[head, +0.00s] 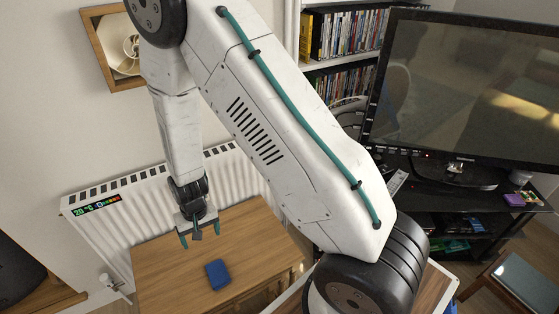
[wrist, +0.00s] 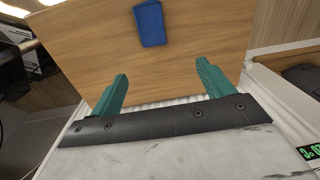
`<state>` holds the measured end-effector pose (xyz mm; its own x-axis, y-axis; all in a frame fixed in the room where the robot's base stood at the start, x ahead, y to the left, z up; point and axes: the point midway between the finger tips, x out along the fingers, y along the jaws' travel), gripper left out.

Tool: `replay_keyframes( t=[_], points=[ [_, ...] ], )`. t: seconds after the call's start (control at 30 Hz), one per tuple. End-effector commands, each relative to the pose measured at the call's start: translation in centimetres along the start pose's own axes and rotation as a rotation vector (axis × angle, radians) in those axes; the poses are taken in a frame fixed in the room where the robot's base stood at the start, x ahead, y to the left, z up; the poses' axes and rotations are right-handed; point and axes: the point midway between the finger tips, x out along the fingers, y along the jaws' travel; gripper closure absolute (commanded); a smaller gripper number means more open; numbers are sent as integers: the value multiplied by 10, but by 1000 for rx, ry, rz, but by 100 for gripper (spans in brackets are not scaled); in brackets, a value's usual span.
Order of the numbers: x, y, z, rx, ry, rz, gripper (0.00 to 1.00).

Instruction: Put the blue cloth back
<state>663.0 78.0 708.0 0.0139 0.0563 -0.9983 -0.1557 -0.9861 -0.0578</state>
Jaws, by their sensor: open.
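The blue cloth (head: 218,274) is a small folded rectangle lying flat on the wooden table (head: 165,276). In the wrist view the blue cloth (wrist: 149,23) is at the top, beyond the fingertips, on the bare wood (wrist: 185,45). My gripper (head: 199,241) hangs from the arm above the table's back part, up and left of the cloth in the head view. In the wrist view its two teal fingers (wrist: 161,82) are spread wide with nothing between them. The gripper is open and apart from the cloth.
A white radiator (head: 150,192) stands on the wall behind the table. A TV (head: 462,95) on a black stand (head: 440,205) and shelves of DVDs (head: 345,35) are at the right. A remote (head: 396,183) lies by the TV. Much of the tabletop is clear.

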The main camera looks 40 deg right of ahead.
Motion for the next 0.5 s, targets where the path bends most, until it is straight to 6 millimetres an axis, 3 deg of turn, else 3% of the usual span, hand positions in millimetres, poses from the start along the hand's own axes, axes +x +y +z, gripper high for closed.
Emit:
replay_keyframes(
  t=[0.03, 0.23, 0.5],
  points=[
    [-33, 0, -5, -7, 14, -15, 20],
    [-137, 10, 2, -52, 24, -44, 20],
    [-260, 40, 46, -107, 50, -49, 20]
  ],
)
